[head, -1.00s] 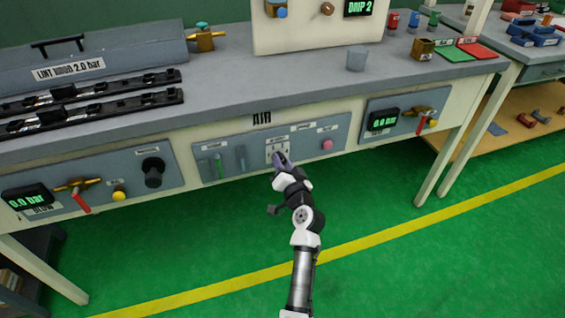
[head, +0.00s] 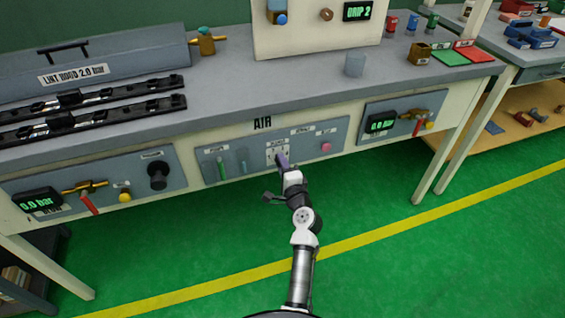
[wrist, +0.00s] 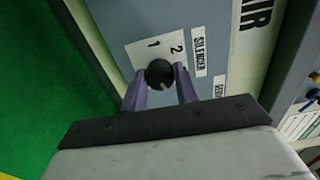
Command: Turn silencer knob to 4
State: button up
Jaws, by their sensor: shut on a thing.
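The silencer knob (wrist: 159,73) is dark and round, on a white dial plate (wrist: 136,52) in the wrist view. The numbers 1 and 2 show on the plate above it; any other numbers are hidden by the fingers and palm. The label SILENCER (wrist: 198,52) is beside the plate. My gripper (wrist: 161,78) has its purple fingers on either side of the knob, shut on it. In the head view my gripper (head: 282,160) reaches the white plate (head: 274,152) on the AIR panel, and the knob is hidden behind it. The knob's pointer setting cannot be read clearly.
The AIR panel (head: 228,150) also carries green slider-like parts on the left and a pink button (head: 326,147) on the right. Gauges with red-handled valves flank it. The bench edge (head: 225,128) overhangs above; the green floor in front is clear.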

jog(key=shift+m+p, duration=0.5)
jog(key=shift+m, duration=0.7)
jog(key=o, duration=1)
jog(key=shift+s, duration=0.1)
jog(key=b+v, duration=0.2)
jog(key=v, duration=1)
jog(key=shift+r, duration=0.1)
